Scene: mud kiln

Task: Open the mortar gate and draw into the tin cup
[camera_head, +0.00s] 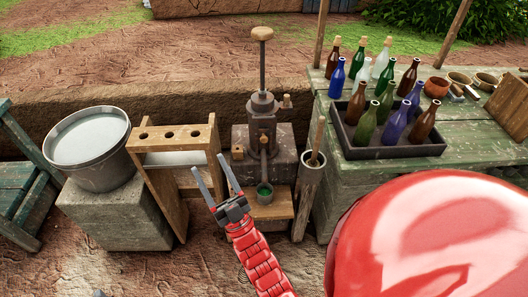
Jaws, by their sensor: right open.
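The mortar machine (262,125) stands on a stone block at centre, a dark metal body with a tall rod and a wooden knob (262,33). A short side piece with a wooden end (286,101) sticks out to its right; I cannot tell whether this is the gate. A spout-like part (264,146) points down at its front. A small dark cup (264,196), greenish inside, stands upright on a wooden ledge below it. My right gripper (209,163) is open and empty, its fingers pointing up, left of the cup and apart from it. My left gripper is out of view.
A wooden rack (157,143) with holes stands left of the machine, beside a grey bucket (90,147) on a block. Several bottles, a dark tray (405,152) and bowls occupy the green table (345,183).

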